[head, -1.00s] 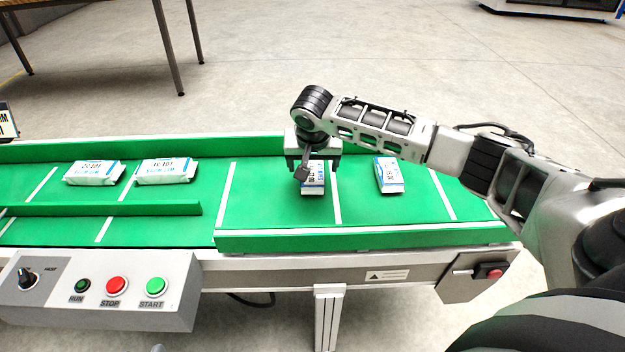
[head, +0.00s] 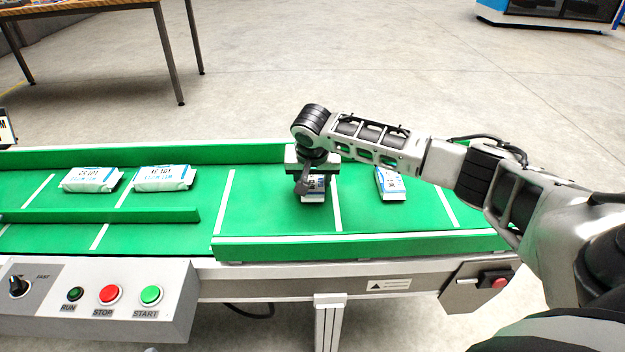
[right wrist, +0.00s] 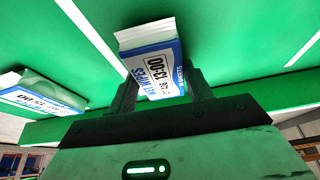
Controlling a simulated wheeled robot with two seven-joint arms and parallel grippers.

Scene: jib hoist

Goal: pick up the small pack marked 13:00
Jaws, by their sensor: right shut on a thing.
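The small white and blue pack marked 13:00 (right wrist: 153,62) is between the two fingers of my right gripper (right wrist: 162,88) in the right wrist view. My right gripper is shut on it. In the head view this pack (head: 316,190) stands out partly below my right gripper (head: 311,183), which hides its far end. It is on or very near the green belt; I cannot tell whether it touches. My left gripper is not in view.
A similar small pack (head: 391,184) lies to the right on the belt (head: 270,205); it also shows in the right wrist view (right wrist: 38,92). Two larger packs (head: 92,179) (head: 163,178) lie left. Green rails (head: 360,246) edge the belt. A button box (head: 120,318) is in front.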

